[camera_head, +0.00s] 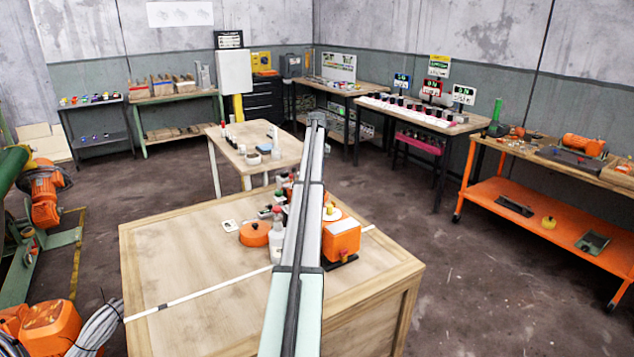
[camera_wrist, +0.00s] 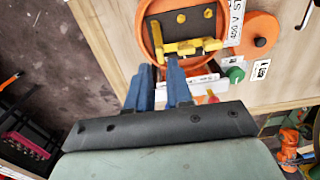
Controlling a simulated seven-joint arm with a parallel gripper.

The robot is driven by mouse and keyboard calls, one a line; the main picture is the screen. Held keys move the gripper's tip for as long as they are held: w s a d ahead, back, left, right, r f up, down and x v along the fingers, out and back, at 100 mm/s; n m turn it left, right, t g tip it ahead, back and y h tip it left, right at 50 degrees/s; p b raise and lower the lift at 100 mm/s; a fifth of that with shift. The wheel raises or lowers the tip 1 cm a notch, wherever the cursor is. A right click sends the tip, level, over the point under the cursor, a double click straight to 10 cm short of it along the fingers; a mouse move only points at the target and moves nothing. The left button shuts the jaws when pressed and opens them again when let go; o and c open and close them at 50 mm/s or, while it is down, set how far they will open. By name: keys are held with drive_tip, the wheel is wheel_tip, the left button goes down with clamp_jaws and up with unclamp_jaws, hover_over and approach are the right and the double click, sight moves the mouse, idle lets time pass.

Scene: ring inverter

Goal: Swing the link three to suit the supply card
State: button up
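In the wrist view an orange round-rimmed terminal box (camera_wrist: 150,45) holds a black plate (camera_wrist: 208,25) with yellow links. One yellow link (camera_wrist: 190,47) lies across the lower edge of the plate. Which link is number three I cannot tell. A white card (camera_wrist: 236,22) reading "400 V ST", partly cut off, stands right beside the box. My gripper (camera_wrist: 160,68) has two blue fingers apart, with nothing visible gripped between them. Its tips are at the box's lower rim, just short of the yellow link. In the head view my arm partly hides the orange box (camera_head: 342,238).
An orange round lid (camera_wrist: 258,40) with a black knob lies right of the box, also left of my arm in the head view (camera_head: 254,234). A green knob (camera_wrist: 235,74) and a small label (camera_wrist: 260,69) are close by. A white bottle (camera_head: 277,243) stands near the lid.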

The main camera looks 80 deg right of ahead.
drive_tip(key=shift+f, duration=2.15)
drive_tip(key=shift+c, duration=0.2)
clamp_jaws()
